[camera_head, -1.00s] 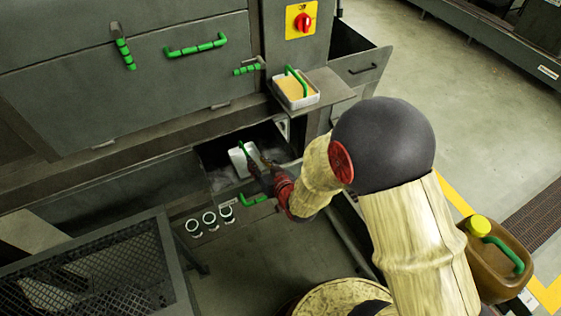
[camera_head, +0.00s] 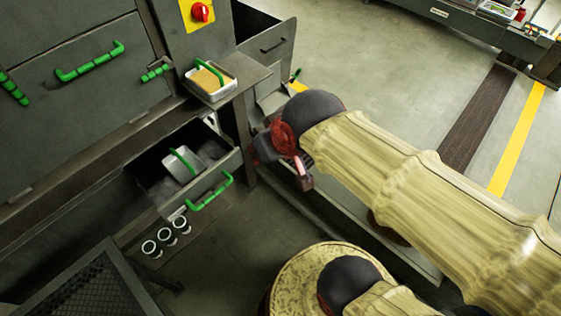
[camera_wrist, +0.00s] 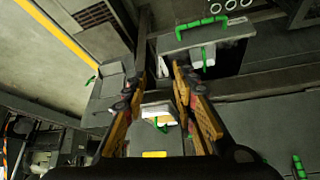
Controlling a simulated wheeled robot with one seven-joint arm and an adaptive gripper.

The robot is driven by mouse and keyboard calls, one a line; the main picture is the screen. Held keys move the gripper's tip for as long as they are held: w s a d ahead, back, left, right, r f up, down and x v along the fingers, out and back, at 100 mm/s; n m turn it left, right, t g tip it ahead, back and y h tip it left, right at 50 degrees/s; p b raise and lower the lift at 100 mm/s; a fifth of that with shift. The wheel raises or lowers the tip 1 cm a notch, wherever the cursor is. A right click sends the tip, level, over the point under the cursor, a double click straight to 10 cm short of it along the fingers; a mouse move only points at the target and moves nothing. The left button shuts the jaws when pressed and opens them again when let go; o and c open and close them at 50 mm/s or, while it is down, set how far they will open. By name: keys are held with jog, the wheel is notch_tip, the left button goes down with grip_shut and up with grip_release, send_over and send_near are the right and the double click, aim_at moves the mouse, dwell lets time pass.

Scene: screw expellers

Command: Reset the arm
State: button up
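My gripper (camera_head: 282,165) is up in the air in the head view, to the right of the open drawer and apart from it. In the wrist view its two fingers (camera_wrist: 159,78) are spread, with nothing held between them. A metal box with a green handle (camera_head: 184,163) sits inside the open lower drawer (camera_head: 152,181); it also shows in the wrist view (camera_wrist: 203,58).
A white tray with yellow contents and a green handle (camera_head: 211,80) stands on a side shelf (camera_head: 246,78). Several white-rimmed cups (camera_head: 166,236) are by the drawer. A mesh-topped frame (camera_head: 88,285) is at lower left. Open floor (camera_head: 400,70) lies at upper right.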

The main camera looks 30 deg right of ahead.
jog(key=shift+g, duration=0.5)
jog(key=s, duration=0.3)
jog(key=s+r, duration=0.1)
jog(key=s, duration=0.1)
jog(key=shift+s+d, duration=0.2)
jog(key=shift+s, duration=0.1)
jog(key=shift+c, duration=0.5)
